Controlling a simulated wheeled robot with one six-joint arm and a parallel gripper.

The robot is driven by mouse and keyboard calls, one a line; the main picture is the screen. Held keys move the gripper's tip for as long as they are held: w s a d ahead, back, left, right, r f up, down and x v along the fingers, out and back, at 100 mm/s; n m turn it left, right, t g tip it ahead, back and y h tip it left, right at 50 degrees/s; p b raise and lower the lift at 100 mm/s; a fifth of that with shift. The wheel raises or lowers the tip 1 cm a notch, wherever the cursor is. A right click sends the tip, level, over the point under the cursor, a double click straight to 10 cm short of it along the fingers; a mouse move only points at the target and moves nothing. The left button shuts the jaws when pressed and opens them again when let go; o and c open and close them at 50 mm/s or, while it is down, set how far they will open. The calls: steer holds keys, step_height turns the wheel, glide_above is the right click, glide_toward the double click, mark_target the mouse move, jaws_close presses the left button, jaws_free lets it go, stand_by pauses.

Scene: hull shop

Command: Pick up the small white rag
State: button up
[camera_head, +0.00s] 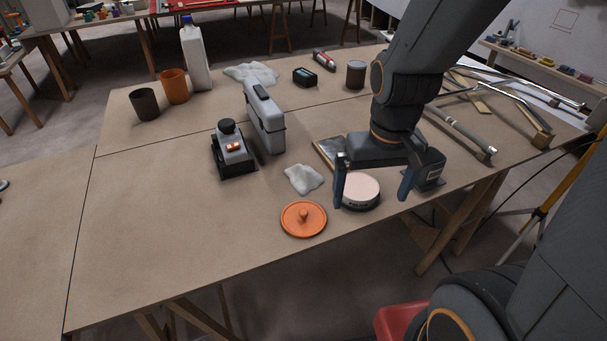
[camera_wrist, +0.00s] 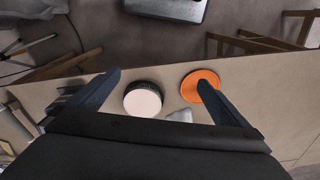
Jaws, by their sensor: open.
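The small white rag (camera_head: 304,178) lies crumpled on the table, just behind the orange lid (camera_head: 303,219) and left of my gripper. In the wrist view part of the rag (camera_wrist: 180,115) shows between the fingers; my gripper hides the rest. A larger white rag (camera_head: 250,74) lies at the back of the table. My gripper (camera_head: 373,183) is open and empty, pointing down, its fingers to either side of a round dark tin with a pale pink top (camera_head: 361,188) in the head view. I cannot tell its exact height.
A grey upright case (camera_head: 264,118) and a dark device with an orange part (camera_head: 232,152) stand left of the small rag. A flat framed plate (camera_head: 330,153) lies behind the tin. Cups and a white bottle (camera_head: 195,55) stand at back left. The front left table is clear.

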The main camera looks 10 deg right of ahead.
steer(key=c, duration=0.3)
steer(key=shift+w+d, duration=0.1)
steer(key=shift+w, duration=0.25)
steer(key=c, duration=0.3)
steer(key=shift+n+t+h, duration=0.4)
steer(key=shift+t+h, duration=0.1)
steer(key=w, duration=0.1)
steer(key=w+p, duration=0.1)
steer(key=w, duration=0.1)
steer(key=w+p, duration=0.1)
steer(key=w, duration=0.1)
steer(key=shift+d+r, duration=0.1)
steer(key=shift+d, duration=0.3)
steer(key=shift+c, duration=0.6)
steer(key=n+t+y+p, duration=0.2)
steer(key=n+y+p, duration=0.15)
steer(key=p, duration=0.25)
glide_toward(304, 168)
steer(key=shift+w+a+f+h, duration=0.15)
steer(key=shift+f+h, duration=0.1)
steer(key=shift+f, duration=0.3)
steer(key=shift+w+a+f+h, duration=0.15)
steer(key=shift+f+h, duration=0.05)
steer(key=shift+f, duration=0.3)
steer(key=shift+w+a+f+n, duration=0.15)
steer(key=shift+a+f+n, duration=0.15)
steer(key=shift+f, duration=0.25)
steer(key=shift+b+x, duration=2.25)
steer(key=shift+x, duration=1.35)
